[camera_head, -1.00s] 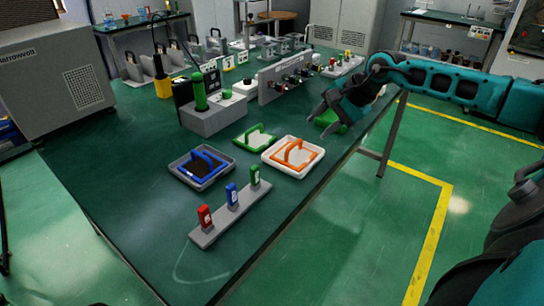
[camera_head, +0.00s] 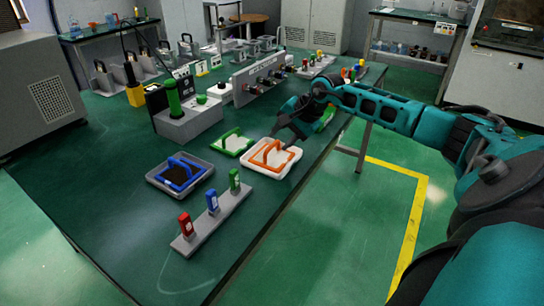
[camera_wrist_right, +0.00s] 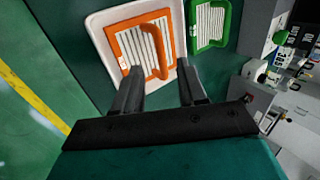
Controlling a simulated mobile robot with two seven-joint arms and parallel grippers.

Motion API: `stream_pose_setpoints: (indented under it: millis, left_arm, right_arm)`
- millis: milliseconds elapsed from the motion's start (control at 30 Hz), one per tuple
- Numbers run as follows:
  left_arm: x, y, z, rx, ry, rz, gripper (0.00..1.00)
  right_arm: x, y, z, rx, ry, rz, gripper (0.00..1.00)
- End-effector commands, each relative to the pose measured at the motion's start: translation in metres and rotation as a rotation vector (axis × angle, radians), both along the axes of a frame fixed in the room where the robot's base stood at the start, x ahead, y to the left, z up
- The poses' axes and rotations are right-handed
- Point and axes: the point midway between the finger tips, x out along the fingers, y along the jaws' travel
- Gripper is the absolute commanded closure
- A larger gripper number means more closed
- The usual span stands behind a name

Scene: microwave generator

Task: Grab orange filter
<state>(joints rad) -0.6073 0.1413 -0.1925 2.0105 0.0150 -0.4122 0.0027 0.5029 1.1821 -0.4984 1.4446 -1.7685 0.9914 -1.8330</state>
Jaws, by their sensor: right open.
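The orange filter (camera_head: 268,151) has an orange frame with a raised orange handle and lies in a white tray (camera_head: 284,171) on the green table. It also shows in the right wrist view (camera_wrist_right: 136,46), its handle (camera_wrist_right: 158,58) just beyond the fingers. My right gripper (camera_head: 282,134) is at the far right edge of the tray, above the filter. In the right wrist view the right gripper (camera_wrist_right: 158,92) is open, with nothing between its two fingers. My left gripper is not in view.
A green filter (camera_head: 232,143) lies left of the white tray, and a blue filter in a grey tray (camera_head: 156,181) lies nearer. A grey strip (camera_head: 216,220) carries red, blue and green blocks in front. The table's right edge is close to the white tray.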

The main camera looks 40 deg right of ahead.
Motion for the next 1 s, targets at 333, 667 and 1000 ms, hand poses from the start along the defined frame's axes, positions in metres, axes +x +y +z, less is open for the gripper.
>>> stream_pose_setpoints:
  millis: [333,667,1000]
  left_arm:
    - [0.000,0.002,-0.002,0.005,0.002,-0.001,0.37]
    - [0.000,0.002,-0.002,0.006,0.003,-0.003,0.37]
    - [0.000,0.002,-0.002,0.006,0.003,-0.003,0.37]
  right_arm:
    - [0.023,0.007,-0.032,0.003,0.001,-0.001,0.59]
    - [0.023,0.006,-0.032,0.001,0.000,0.000,0.68]
    - [0.023,0.006,-0.032,0.001,0.000,0.000,1.00]
